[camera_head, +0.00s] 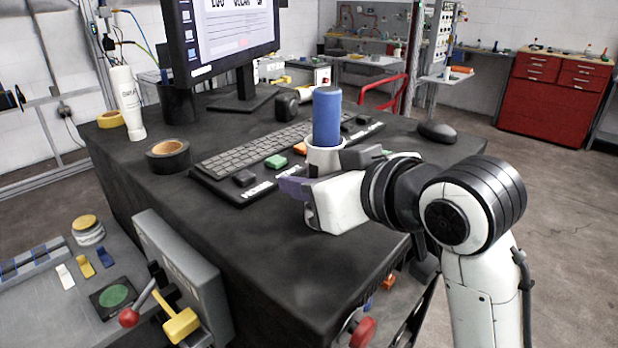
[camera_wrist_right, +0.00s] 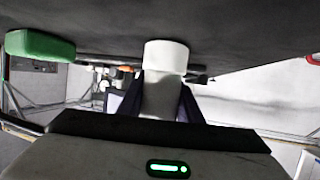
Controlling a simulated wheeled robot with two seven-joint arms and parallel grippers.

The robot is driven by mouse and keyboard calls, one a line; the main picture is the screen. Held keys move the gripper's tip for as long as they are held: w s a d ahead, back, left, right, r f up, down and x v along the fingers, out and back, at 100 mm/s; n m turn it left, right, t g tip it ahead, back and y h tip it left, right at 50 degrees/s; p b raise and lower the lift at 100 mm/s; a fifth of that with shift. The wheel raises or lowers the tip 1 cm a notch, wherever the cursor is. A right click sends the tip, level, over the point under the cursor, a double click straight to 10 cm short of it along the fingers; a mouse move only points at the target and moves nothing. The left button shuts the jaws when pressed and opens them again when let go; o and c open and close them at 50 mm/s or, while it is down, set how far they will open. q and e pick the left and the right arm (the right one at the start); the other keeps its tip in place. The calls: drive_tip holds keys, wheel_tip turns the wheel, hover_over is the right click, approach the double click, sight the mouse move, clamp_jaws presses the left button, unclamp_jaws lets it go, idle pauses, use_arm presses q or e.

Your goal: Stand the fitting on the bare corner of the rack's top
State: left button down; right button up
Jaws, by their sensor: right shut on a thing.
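My right gripper (camera_head: 318,190) is shut on the fitting, over the right part of the dark top. The fitting's white collar (camera_head: 325,155) shows just beyond the fingers. A blue cylinder (camera_head: 327,115) stands upright directly above the collar; I cannot tell if the two are joined. In the right wrist view, the white fitting (camera_wrist_right: 166,57) is between the two fingers (camera_wrist_right: 160,100), close to the dark surface. The black top (camera_head: 215,225), which looks like the rack's top, has a bare front corner near my right arm. My left gripper is not in view.
A keyboard (camera_head: 255,145), a green block (camera_head: 275,161), a black tape roll (camera_head: 168,158) and a mouse (camera_head: 437,132) lie on the top. The monitor (camera_head: 225,35) stands at the back. A grey panel with levers (camera_head: 185,270) stands at the lower left.

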drive_tip(key=o, duration=1)
drive_tip(key=shift+f, duration=0.1)
drive_tip(key=shift+o, duration=0.2)
drive_tip(key=v, duration=1.2)
drive_tip(key=shift+w, duration=0.1)
